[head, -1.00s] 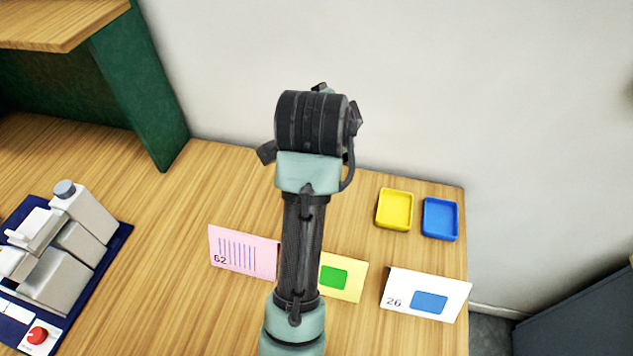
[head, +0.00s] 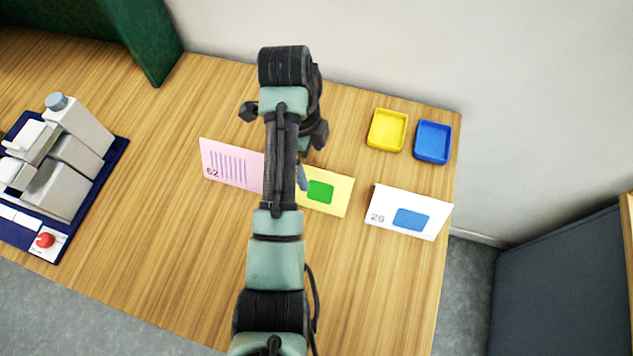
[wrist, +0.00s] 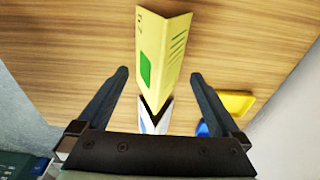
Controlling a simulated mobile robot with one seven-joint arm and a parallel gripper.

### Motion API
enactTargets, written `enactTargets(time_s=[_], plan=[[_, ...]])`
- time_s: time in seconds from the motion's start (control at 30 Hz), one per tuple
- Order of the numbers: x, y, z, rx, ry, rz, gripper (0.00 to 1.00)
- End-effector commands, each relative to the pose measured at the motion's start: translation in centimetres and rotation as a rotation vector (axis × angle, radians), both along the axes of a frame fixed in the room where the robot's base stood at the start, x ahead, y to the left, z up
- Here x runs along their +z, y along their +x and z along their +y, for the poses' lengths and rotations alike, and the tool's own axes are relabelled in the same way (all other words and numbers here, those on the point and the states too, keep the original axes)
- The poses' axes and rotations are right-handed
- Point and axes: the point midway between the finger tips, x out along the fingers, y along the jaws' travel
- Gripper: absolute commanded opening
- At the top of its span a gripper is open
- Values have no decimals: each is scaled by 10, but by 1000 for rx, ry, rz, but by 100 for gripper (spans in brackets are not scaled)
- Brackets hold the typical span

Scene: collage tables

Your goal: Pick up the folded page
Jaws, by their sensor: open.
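A yellow folded page (head: 336,190) with a green rectangle stands on the table, partly hidden by my arm in the head view. My gripper (wrist: 159,76) is open and empty. In the wrist view the yellow page appears between and beyond its fingers; contact cannot be told.
A yellow tray (head: 388,131) and a blue tray (head: 432,142) lie at the back right. A grey and white machine (head: 62,160) on a dark blue base stands at the left. A green panel (head: 145,40) rises at the back left. The front middle of the table (head: 160,245) is clear.

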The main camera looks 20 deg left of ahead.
Motion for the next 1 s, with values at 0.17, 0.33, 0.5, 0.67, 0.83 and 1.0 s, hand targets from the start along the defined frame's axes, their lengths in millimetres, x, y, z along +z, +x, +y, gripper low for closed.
enactTargets(time_s=[0.17,0.33,0.5,0.67,0.83,1.0], plan=[[-18,-1,-3,0,-1,5,100],[-38,-2,-9,0,-2,8,100],[-62,0,-13,0,-1,5,100],[-69,0,-13,1,0,2,100],[-69,0,-13,1,0,2,98],[-69,0,-13,1,0,2,68]])
